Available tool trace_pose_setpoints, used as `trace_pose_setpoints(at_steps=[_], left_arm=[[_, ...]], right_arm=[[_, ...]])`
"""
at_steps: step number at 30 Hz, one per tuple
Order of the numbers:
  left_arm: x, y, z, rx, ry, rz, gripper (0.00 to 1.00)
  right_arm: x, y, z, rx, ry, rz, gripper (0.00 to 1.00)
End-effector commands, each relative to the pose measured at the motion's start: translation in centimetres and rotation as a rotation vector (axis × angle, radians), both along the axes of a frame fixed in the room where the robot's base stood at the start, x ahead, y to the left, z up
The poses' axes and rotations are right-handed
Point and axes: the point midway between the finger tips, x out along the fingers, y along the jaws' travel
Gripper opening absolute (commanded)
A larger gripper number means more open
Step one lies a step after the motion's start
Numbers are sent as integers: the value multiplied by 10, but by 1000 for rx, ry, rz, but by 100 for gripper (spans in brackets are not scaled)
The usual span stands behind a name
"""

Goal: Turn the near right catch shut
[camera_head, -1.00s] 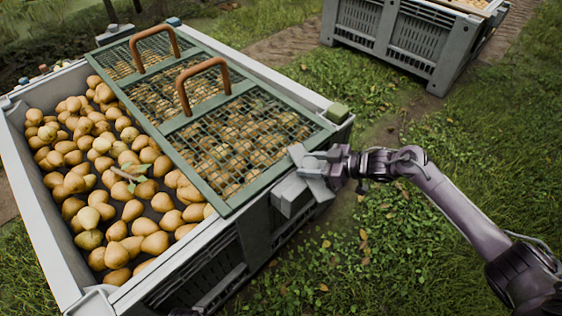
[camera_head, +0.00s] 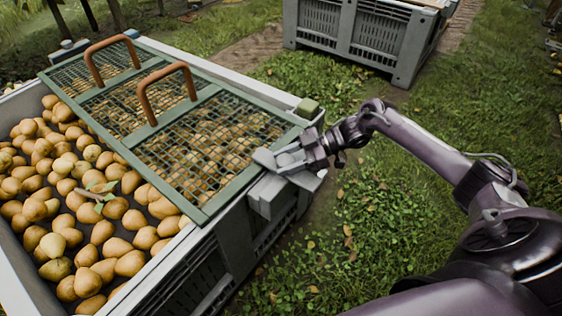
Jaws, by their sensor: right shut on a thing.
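The mesh lid (camera_head: 215,150) with a green frame and two brown handles lies across the pear-filled crate (camera_head: 205,245). My right gripper (camera_head: 280,163) comes in from the right and is shut at the lid's near right corner, on the crate's right rim. The near right catch is between its jaws and mostly hidden by them, so I cannot tell its angle. My left gripper is not in view.
Loose pears (camera_head: 85,200) fill the open left part of the crate, with a leafy twig on top. A second grey crate (camera_head: 360,35) stands at the back.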

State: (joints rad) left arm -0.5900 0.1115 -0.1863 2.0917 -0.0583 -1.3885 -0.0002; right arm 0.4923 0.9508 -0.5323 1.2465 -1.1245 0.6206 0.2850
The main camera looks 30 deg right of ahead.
Motion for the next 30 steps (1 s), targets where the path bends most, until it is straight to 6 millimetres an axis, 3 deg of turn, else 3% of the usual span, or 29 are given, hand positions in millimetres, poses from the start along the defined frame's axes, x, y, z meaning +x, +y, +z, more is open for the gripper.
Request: trace_pose_setpoints(at_steps=[8, 9, 14, 23, 30], left_arm=[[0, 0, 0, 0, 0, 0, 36], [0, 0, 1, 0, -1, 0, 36], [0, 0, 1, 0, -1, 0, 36], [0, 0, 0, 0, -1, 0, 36], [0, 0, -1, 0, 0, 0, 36]], right_arm=[[0, 0, 0, -1, -1, 2, 4], [0, 0, 0, -1, -1, 2, 46], [0, 0, 0, -1, 0, 1, 67], [-1, -2, 0, -1, 0, 0, 67], [-10, -32, 12, -4, 1, -2, 67]])
